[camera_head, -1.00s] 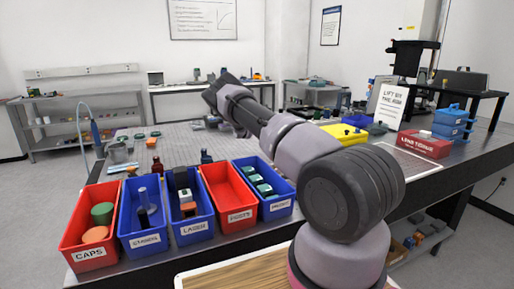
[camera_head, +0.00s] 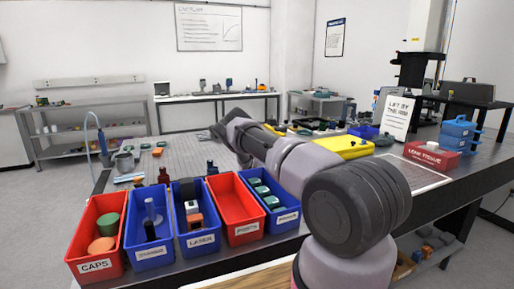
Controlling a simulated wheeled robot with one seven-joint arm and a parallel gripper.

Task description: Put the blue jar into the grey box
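My gripper (camera_head: 217,131) is at the far end of my arm, over the back part of the table; it is small and dark, and its fingers cannot be made out. A small dark blue object (camera_head: 212,167) stands on the table behind the red and blue bins; I cannot tell whether it is the blue jar. It is nearer to me than the gripper appears to be. I cannot pick out a grey box with certainty. A grey cup-like container (camera_head: 124,161) stands at the table's left side.
A row of red and blue bins, with the caps bin (camera_head: 82,238) at the left end, lines the front edge. A dark red bottle (camera_head: 163,176) stands behind them. A yellow case (camera_head: 343,147), a red box (camera_head: 432,154) and stacked blue cases (camera_head: 457,134) are at right.

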